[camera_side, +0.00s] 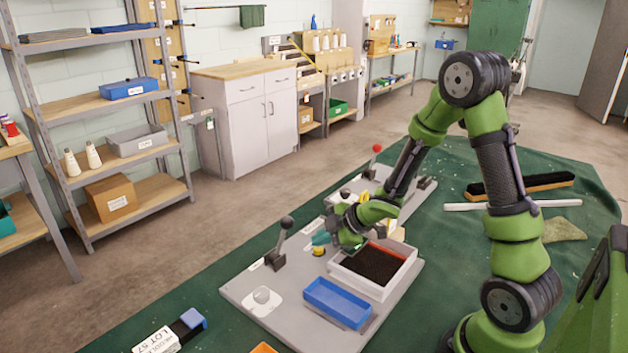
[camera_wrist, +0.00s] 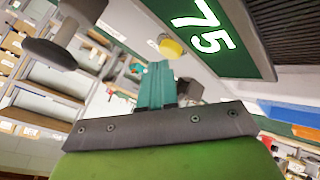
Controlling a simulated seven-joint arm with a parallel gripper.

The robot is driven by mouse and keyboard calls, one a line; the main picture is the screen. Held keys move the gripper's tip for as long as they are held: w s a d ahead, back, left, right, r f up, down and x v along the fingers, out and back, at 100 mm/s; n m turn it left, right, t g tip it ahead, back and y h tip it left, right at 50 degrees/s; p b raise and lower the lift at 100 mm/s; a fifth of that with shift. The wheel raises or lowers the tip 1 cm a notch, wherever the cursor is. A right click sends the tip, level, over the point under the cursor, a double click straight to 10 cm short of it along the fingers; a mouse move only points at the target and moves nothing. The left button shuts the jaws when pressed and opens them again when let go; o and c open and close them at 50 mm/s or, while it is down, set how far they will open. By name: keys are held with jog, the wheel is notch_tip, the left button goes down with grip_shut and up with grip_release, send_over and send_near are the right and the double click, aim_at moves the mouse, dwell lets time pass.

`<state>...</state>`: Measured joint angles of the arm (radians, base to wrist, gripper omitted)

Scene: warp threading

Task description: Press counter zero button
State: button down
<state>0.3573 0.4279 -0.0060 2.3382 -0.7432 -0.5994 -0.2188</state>
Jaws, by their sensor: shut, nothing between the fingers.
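A round yellow button (camera_wrist: 171,46) shows in the wrist view just beyond my fingertips, with a green panel bearing the white digits 75 (camera_wrist: 203,28) to its right. My gripper (camera_wrist: 155,72) has teal fingers pressed together, with nothing between them. In the side view my gripper (camera_side: 321,239) is low over the grey board, close to a small yellow knob (camera_side: 318,251), which looks like the same button. I cannot tell whether the fingertips touch it. The digits cannot be made out in the side view.
A dark-knobbed lever (camera_side: 282,240) stands left of my gripper and looms large in the wrist view (camera_wrist: 50,50). A white-framed tray (camera_side: 404,279) with dark contents and a blue tray (camera_side: 337,302) sit to the right. A red-knobbed lever (camera_side: 375,155) is behind.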

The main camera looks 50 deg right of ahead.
aim_at(322, 250)
jog(key=shift+f, duration=0.45)
dwell(0.6)
jog(key=shift+r, duration=0.85)
jog(key=shift+r, duration=0.1)
jog(key=shift+r, duration=2.45)
jog(key=shift+d+f, duration=0.1)
